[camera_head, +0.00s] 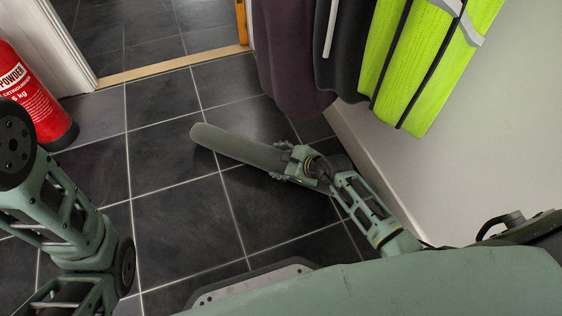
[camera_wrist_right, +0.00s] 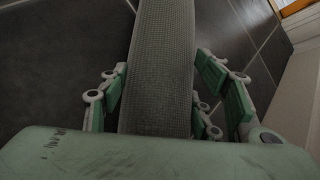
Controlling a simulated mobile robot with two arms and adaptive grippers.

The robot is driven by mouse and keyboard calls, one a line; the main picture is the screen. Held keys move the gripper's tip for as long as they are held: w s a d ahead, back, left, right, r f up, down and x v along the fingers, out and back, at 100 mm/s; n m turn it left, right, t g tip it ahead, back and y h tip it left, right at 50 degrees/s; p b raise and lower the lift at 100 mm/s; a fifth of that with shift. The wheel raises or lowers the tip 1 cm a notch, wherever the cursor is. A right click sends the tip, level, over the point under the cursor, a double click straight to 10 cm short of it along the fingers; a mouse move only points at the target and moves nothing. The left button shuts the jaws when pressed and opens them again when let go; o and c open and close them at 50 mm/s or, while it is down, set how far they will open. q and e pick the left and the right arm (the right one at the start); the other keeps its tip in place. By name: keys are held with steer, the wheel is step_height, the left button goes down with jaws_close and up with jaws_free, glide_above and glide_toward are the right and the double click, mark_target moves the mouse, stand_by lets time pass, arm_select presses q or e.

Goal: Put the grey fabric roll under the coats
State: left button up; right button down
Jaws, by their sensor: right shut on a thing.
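The grey fabric roll (camera_head: 232,142) is a long cylinder with a woven surface. My right gripper (camera_head: 287,163) is shut on the roll near its right end, with the far end pointing left in the head view. In the right wrist view the roll (camera_wrist_right: 163,65) runs up between the fingers of my right gripper (camera_wrist_right: 160,95). Dark coats (camera_head: 290,55) and a yellow high-visibility coat (camera_head: 425,65) hang at the top right, beyond the roll. I cannot tell how high the roll is above the floor. My left arm shows at the left, but its gripper is out of view.
A red fire extinguisher (camera_head: 35,100) stands at the left beside the white door frame (camera_head: 72,55). A wooden threshold (camera_head: 170,67) crosses the doorway. A pale wall with a skirting board (camera_head: 365,150) bounds the right. The dark tiled floor (camera_head: 180,220) is clear in the middle.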

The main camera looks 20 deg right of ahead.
steer(key=shift+w+f+b, duration=0.1)
steer(key=shift+f+b, duration=0.2)
steer(key=shift+f, duration=0.05)
stand_by(0.5)
